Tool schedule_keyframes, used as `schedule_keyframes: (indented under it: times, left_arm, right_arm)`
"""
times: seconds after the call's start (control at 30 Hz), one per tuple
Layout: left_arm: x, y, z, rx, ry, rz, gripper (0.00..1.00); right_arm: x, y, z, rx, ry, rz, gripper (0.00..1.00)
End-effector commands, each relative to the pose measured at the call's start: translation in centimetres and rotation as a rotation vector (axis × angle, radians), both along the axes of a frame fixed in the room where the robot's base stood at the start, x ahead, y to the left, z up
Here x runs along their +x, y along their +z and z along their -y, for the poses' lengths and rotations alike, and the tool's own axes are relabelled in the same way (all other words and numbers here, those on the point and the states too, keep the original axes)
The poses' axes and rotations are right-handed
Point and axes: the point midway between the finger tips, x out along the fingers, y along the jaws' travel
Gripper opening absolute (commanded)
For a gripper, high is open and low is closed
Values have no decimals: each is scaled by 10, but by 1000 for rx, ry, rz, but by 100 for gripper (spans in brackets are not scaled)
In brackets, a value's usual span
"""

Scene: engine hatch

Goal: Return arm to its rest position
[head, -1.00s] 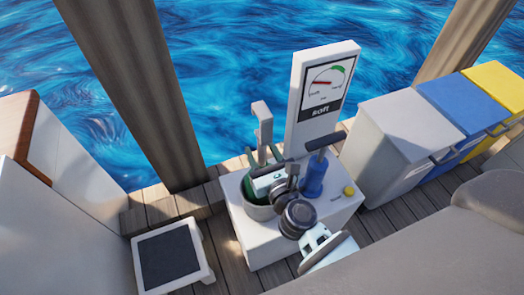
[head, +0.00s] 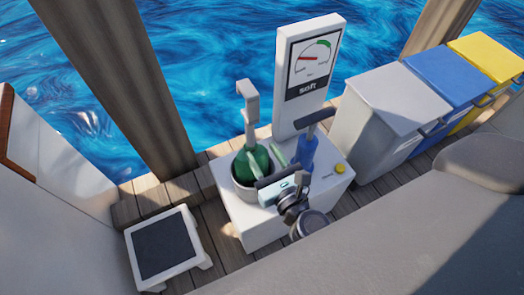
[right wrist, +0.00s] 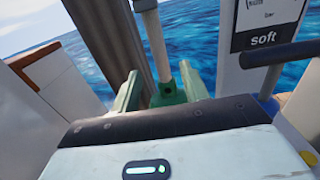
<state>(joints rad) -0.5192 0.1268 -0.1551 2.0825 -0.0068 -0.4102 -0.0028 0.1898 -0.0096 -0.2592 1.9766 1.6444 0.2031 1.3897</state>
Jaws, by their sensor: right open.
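My right gripper (head: 265,158) is open and empty, with two pale green fingers apart. It also shows in the right wrist view (right wrist: 160,90). In the head view its fingers overlap the right side of a green rounded object (head: 247,168) standing in a grey pot. A grey upright handle (head: 250,103) rises above this object. In the right wrist view the green object (right wrist: 172,112) and its grey post show between and beyond the fingers; I cannot tell whether they touch. My right wrist hides part of the white stand. My left gripper is not in view.
A blue pump (head: 303,152) with a dark handle stands close right of my gripper, before a gauge board (head: 307,70) marked "soft". A yellow button (head: 341,168) is on the white stand (head: 262,236). Grey, blue and yellow bins stand right; a dark-topped step (head: 163,246) is left.

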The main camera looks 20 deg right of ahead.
Motion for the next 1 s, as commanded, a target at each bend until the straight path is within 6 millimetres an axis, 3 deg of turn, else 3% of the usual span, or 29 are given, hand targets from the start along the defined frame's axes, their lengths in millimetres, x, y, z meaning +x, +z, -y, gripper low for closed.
schedule_keyframes:
  times: [0.7, 0.87, 1.0]
  left_arm:
    - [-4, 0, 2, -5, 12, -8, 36]
    - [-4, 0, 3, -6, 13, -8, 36]
    - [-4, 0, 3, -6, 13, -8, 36]
  right_arm:
    - [-3, -2, 0, -35, 5, -2, 45]
    - [-28, -20, -3, -322, 61, -16, 45]
    - [-69, -50, -10, -782, 183, -32, 45]
